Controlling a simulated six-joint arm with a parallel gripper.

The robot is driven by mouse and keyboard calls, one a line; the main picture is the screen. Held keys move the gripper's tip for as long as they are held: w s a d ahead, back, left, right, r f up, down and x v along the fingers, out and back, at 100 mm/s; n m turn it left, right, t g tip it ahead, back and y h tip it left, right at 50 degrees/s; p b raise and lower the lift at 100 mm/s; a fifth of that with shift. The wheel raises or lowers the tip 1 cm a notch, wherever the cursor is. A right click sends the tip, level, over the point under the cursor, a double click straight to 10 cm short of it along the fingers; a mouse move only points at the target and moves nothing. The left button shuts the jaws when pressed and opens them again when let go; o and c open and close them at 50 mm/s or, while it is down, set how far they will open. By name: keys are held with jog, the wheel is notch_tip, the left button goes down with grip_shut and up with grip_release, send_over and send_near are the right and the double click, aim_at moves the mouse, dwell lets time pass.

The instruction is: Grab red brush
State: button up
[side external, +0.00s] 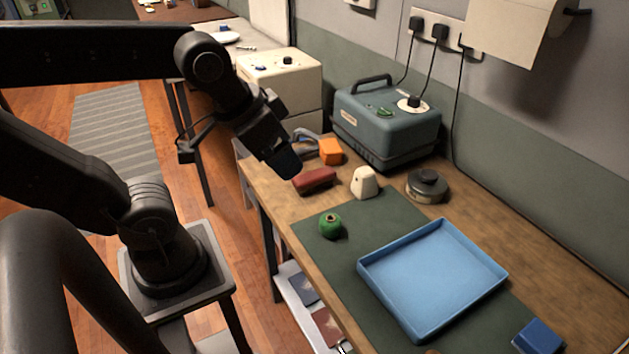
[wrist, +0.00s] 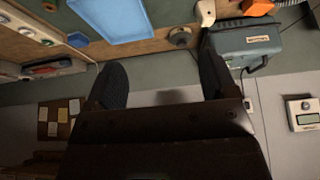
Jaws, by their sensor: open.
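A dark red block-shaped object (side external: 315,180), which looks like the red brush, lies on the wooden table near its left edge in the side view. My gripper (side external: 287,165) is above and just left of it, pointing down and to the right, and looks empty. In the wrist view my gripper (wrist: 160,78) shows two dark fingers spread wide with nothing between them. I do not make out the red brush in the wrist view.
Around the brush are an orange block (side external: 331,151), a white block (side external: 365,182), a green round object (side external: 330,226) and a dark round tin (side external: 427,186). A teal machine (side external: 387,122) stands behind. A blue tray (side external: 432,276) lies on the green mat, with a blue block (side external: 538,337) nearby.

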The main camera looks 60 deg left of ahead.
jog(key=w+a+g, duration=0.1)
jog(key=w+a, duration=0.3)
jog(key=w, duration=0.3)
jog(key=g, duration=0.5)
send_over(314, 174)
jog(key=w, duration=0.1)
notch_tip(314, 174, down, 16)
jog(key=f, duration=0.8)
jog(key=shift+d+f, duration=0.15)
jog(key=shift+d, duration=0.05)
jog(key=shift+s+a+f, duration=0.1)
jog(key=shift+s+f, duration=0.15)
jog(key=shift+f, duration=1.1)
jog(key=shift+s+a+f, duration=0.1)
jog(key=shift+s+f, duration=0.1)
jog(key=shift+f, duration=1.1)
jog(key=c, duration=1)
jog(key=shift+r, duration=0.1)
jog(key=shift+c, duration=0.2)
